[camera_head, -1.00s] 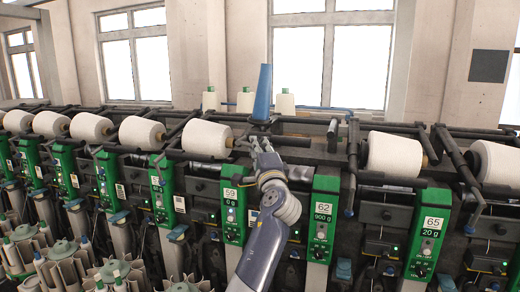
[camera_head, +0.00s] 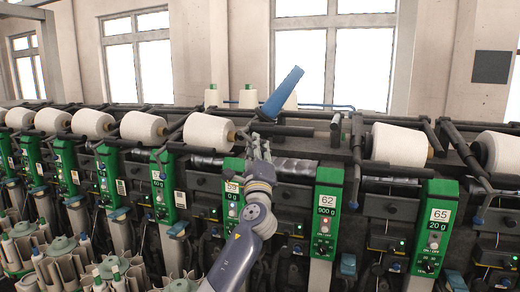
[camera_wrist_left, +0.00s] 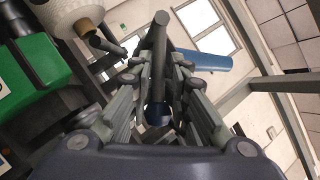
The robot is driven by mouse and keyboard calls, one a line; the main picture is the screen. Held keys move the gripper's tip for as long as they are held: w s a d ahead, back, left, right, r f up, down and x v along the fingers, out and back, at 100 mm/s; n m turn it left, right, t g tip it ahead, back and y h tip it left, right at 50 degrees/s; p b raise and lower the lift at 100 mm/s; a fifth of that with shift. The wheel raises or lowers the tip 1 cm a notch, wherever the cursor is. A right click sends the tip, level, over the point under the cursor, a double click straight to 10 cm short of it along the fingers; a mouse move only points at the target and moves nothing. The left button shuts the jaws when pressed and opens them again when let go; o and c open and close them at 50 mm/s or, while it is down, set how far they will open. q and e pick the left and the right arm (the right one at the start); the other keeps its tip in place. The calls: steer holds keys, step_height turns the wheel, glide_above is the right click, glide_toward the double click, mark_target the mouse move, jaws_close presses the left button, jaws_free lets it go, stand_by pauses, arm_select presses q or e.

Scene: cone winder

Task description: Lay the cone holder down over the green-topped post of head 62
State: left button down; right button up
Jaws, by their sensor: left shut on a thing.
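The cone holder (camera_head: 282,92) is a blue tapered cone on a dark arm. It leans up and to the right above the machine's top, behind the heads numbered 59 and 62. My left gripper (camera_head: 258,148) is shut on the holder's arm, below the cone. In the left wrist view the grey rod lies between the fingers (camera_wrist_left: 160,78), and the blue cone (camera_wrist_left: 205,66) sticks out beyond them. The green panel of head 62 (camera_head: 325,215) is right of my gripper. A short upright post (camera_head: 335,130) stands above it; its top colour is too small to tell. My right gripper is out of view.
White yarn cones lie along the row, one left of the holder (camera_head: 208,131) and one right of head 62 (camera_head: 398,145). Dark bars run between them. Smaller white cones (camera_head: 248,98) stand behind. The air above the machine is clear up to the wall.

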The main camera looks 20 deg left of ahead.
arm_select(q)
steer(key=shift+w+a+f+m+t+h+b, duration=0.1)
steer(key=shift+a+f+m+t+h+b, duration=0.6)
steer(key=shift+m+h, duration=1.7)
steer(key=shift+w+a+f+m+g+h+b, duration=0.15)
steer(key=shift+a+m+h+b, duration=1.05)
steer(key=shift+m, duration=2)
steer(key=shift+s+a+f+m+t+h+b, duration=0.1)
steer(key=shift+a+f+m+t+h+b, duration=0.3)
steer(key=shift+m+h+b, duration=1.65)
steer(key=shift+a+m+g+h+p, duration=0.15)
steer(key=shift+m+g+h+p, duration=0.35)
steer(key=shift+m, duration=0.85)
steer(key=shift+t, duration=0.25)
steer(key=c, duration=1.7)
jaws_free()
steer(key=shift+o, duration=0.2)
steer(key=shift+w, duration=0.15)
